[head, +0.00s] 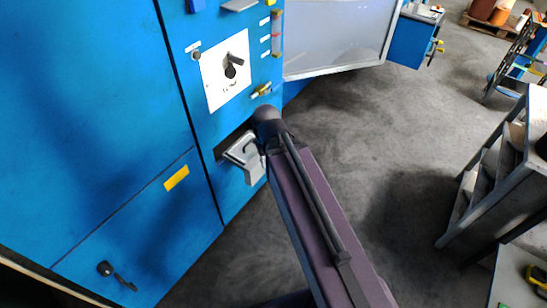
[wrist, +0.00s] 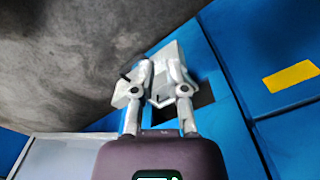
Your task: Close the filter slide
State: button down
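The filter slide (head: 251,172) is a pale metal piece sticking out of a dark slot in the blue cabinet, below the white panel. In the wrist view its grey plate (wrist: 163,62) lies just beyond my fingertips, in front of the dark opening. My gripper (wrist: 158,86) points at the slide, its two light fingers apart with a pale part of the slide between or behind them. Whether they pinch it I cannot tell. In the head view my purple arm reaches in from below, and my gripper is hard to separate from the slide.
The white panel (head: 226,70) carries a black rotary knob (head: 232,68). A yellow label (head: 176,178) and a dark handle (head: 117,276) are on the lower cabinet door. An open pale door (head: 335,35) stands behind my arm. Grey steps (head: 490,175) stand at right; floor between is clear.

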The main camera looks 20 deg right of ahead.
jog(key=w+d+f+m+t+b, duration=0.1)
jog(key=w+d+f+m+b, duration=0.4)
jog(key=m, duration=0.9)
jog(key=w+d+f+m+t+y+b, duration=0.1)
jog(key=w+d+f+m+b, duration=0.4)
jog(key=w+d+m, duration=0.7)
jog(key=shift+w+d+m+y, duration=0.3)
jog(key=shift+d+m, duration=0.7)
jog(key=shift+m, duration=0.3)
jog(key=shift+f+b, duration=0.2)
jog(key=shift+b, duration=0.3)
jog(key=w+a+f+b, duration=0.3)
jog(key=w+f+b, duration=0.2)
jog(key=f+b, duration=0.4)
jog(key=shift+a+f, duration=0.15)
jog(key=shift+a, duration=0.25)
jog(key=shift+w, duration=0.15)
